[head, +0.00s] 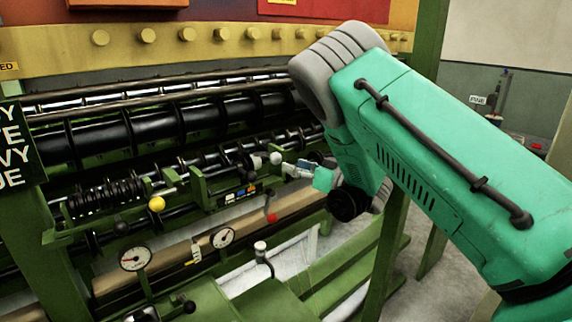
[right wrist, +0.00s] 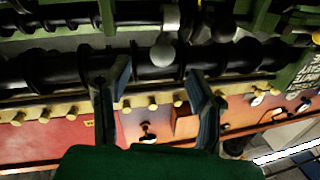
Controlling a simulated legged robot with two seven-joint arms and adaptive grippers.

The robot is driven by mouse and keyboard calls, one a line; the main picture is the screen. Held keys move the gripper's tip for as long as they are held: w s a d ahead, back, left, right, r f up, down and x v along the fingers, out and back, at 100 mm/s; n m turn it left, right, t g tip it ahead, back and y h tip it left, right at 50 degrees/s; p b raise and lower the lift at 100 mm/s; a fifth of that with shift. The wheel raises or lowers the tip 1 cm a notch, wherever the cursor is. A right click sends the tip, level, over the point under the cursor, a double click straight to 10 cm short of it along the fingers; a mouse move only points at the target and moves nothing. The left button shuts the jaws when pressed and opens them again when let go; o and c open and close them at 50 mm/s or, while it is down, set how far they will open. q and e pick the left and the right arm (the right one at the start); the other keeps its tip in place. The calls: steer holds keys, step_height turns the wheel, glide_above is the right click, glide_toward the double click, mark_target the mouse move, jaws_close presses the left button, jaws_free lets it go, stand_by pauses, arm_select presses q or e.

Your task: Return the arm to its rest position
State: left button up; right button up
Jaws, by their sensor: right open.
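My right arm (head: 420,150), teal with grey joints, comes in from the right and bends down toward the green machine (head: 190,190). My right gripper (head: 297,169) is small in the head view, close to a white ball knob (head: 275,158) on the machine. In the right wrist view the two fingers of my right gripper (right wrist: 160,80) stand wide apart with nothing gripped between them. A pale ball knob (right wrist: 162,52) shows just beyond the gap between the fingertips; I cannot tell how far off it is. My left gripper is in neither view.
Black rollers (head: 160,130) run across the machine. A yellow ball knob (head: 156,203), a red knob (head: 271,217) and two dial gauges (head: 135,258) stand at its front. A green post (head: 387,255) rises below my right arm. Grey floor (head: 455,235) shows at the right.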

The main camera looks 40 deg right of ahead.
steer(key=shift+s, duration=0.1)
stand_by(0.4)
steer(key=shift+f, duration=0.1)
steer(key=s+a+f+m+g+h+b, duration=0.15)
steer(key=s+f, duration=0.35)
steer(key=f, duration=0.5)
steer(key=s+a+f+g+h+b, duration=0.2)
steer(key=s+f+g+b, duration=0.15)
steer(key=f, duration=0.55)
steer(key=s+a+f+m+g+h+b, duration=0.15)
steer(key=s+f, duration=0.35)
steer(key=f, duration=0.5)
steer(key=s+a+f+n+g+b, duration=0.1)
steer(key=s+a+f+g, duration=0.2)
steer(key=s, duration=0.6)
steer(key=s+a+f+g+b, duration=0.2)
steer(key=s+a+f+g, duration=0.2)
steer(key=s, duration=0.5)
steer(key=s+a+f+n+g+b, duration=0.1)
steer(key=s+a+f+g+b, duration=0.1)
steer(key=s+f, duration=0.5)
steer(key=shift+s+a+f+n+g, duration=0.15)
steer(key=shift+s+a+n+g, duration=0.15)
steer(key=shift+s+a+g, duration=0.6)
